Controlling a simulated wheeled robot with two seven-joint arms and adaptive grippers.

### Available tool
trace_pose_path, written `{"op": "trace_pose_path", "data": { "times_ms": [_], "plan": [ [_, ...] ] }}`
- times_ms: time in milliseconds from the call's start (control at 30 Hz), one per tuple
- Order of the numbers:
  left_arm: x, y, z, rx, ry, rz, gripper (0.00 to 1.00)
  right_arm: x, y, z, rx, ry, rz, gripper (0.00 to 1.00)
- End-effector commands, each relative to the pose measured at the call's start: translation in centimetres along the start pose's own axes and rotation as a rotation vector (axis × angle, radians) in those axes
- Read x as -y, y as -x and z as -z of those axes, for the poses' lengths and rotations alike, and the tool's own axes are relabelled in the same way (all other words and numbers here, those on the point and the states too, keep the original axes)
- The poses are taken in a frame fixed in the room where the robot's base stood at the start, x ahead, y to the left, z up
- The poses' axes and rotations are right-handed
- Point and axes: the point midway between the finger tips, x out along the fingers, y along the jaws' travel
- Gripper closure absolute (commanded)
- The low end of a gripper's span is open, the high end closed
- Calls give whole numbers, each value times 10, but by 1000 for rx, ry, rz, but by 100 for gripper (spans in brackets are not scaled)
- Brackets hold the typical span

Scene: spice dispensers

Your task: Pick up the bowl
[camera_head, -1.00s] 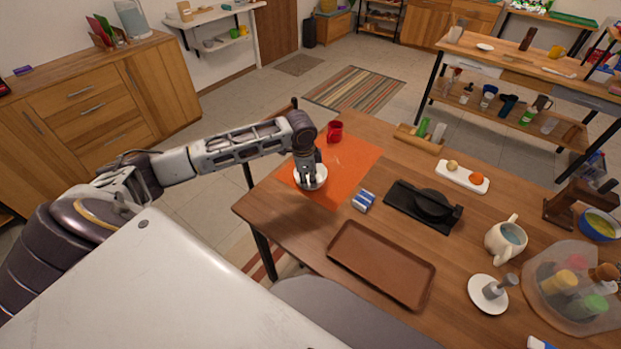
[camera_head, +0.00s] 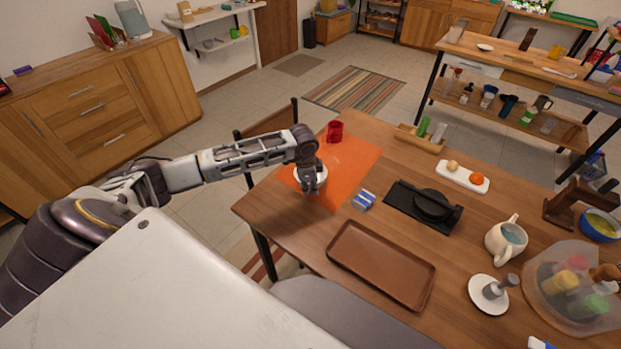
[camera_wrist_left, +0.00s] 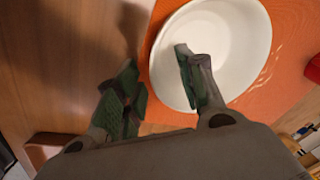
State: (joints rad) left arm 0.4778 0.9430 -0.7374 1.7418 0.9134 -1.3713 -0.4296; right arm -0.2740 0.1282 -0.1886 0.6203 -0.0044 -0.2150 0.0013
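The white bowl (camera_head: 321,170) sits on the orange mat (camera_head: 352,161) at the left end of the table, partly hidden by my left gripper (camera_head: 312,190). In the left wrist view the bowl (camera_wrist_left: 230,45) is upright and empty. My left gripper (camera_wrist_left: 158,85) is open there. One finger is over the inside of the bowl and the other is outside its rim, above the bare wood, with the near rim between them. I cannot tell whether the fingers touch the bowl. My right gripper is not in view.
A red mug (camera_head: 335,131) stands behind the bowl. A blue and white block (camera_head: 363,200) and a brown tray (camera_head: 345,270) lie to the right and nearer. A chair (camera_head: 262,135) stands at the table's left edge.

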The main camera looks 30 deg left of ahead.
Motion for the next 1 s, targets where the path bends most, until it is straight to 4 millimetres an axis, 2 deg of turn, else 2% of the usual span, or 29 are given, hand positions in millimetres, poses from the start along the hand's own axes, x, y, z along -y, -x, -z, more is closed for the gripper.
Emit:
{"op": "trace_pose_path", "data": {
  "times_ms": [133,167,400,467,767,1000],
  "plan": [
    [0,0,0,0,0,0,61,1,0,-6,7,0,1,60],
    [0,0,0,0,0,0,64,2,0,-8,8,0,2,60],
    [0,0,0,0,0,0,95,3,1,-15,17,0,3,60],
    [0,0,0,0,0,0,100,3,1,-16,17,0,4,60],
    [0,1,0,-1,0,0,100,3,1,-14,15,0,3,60],
    [2,8,1,-1,0,1,100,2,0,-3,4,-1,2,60]
  ]
}}
